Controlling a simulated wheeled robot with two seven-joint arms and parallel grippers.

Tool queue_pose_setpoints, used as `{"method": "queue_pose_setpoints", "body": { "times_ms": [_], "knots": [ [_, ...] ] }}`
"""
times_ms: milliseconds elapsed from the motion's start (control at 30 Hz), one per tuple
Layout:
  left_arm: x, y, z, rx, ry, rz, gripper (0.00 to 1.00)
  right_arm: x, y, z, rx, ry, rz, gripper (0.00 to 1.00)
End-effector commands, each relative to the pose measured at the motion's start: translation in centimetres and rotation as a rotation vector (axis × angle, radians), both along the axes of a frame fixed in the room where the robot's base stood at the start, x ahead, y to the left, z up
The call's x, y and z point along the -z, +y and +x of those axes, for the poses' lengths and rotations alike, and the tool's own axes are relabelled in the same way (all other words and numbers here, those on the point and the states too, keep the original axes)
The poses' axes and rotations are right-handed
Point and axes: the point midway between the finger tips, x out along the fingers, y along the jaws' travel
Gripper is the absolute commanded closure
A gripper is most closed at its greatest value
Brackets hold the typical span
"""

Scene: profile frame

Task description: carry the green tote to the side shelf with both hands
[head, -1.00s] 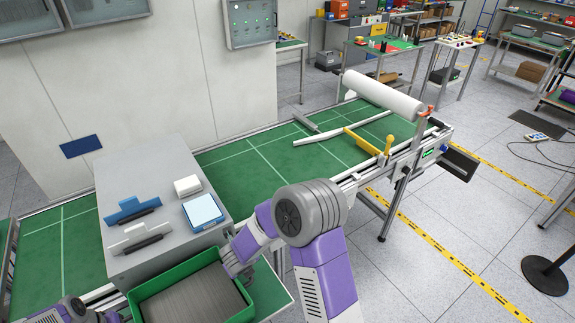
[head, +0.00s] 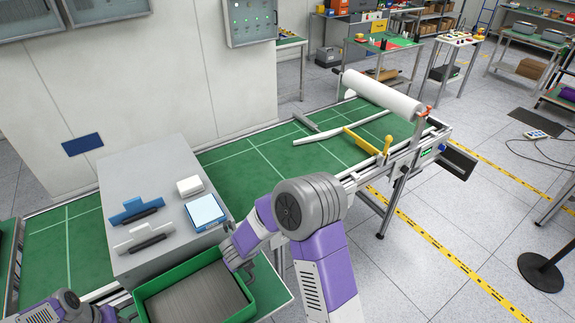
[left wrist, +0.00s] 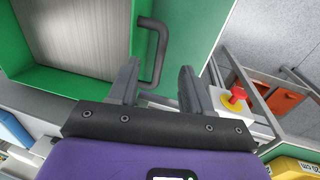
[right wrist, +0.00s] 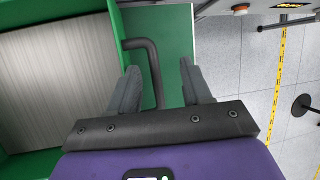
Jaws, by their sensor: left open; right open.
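The green tote (head: 150,303) stands at the bottom of the head view, beside the grey cabinet, with a flat grey ribbed load inside. In the left wrist view the tote (left wrist: 115,35) shows its black handle (left wrist: 158,50) reaching between the fingers of my open left gripper (left wrist: 157,82). In the right wrist view the tote (right wrist: 122,60) shows its other black handle (right wrist: 152,70) between the fingers of my open right gripper (right wrist: 160,82). In the head view my right gripper (head: 236,262) is at the tote's right side. My left gripper is mostly cut off at the lower left.
A grey cabinet (head: 140,180) with blue and white clip-like items stands behind the tote. A green-topped bench (head: 265,170) with a white roll (head: 383,95) runs to the right. A red button (left wrist: 237,95) is near my left gripper. Open floor lies right.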

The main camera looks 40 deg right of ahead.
Motion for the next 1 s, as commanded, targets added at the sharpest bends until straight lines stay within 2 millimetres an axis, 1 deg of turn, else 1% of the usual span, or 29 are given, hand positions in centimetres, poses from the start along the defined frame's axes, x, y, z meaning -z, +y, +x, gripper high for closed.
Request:
{"method": "queue_pose_setpoints", "body": {
  "times_ms": [233, 367, 1000],
  "knots": [
    [0.0, 0.1, 0.0, -0.001, 0.0, 0.0, 0.51, 0.0, 0.0, 0.0, 0.001, 0.001, -0.001, 0.51],
    [-0.3, 0.5, 0.0, -0.001, 0.0, 0.0, 0.51, -0.2, 0.0, 0.0, 0.001, 0.001, -0.001, 0.51],
    [-2.7, 4.2, -0.1, -0.002, 0.001, 0.0, 0.51, -1.8, 0.0, 0.0, 0.0, 0.0, -0.001, 0.51]
  ]
}}
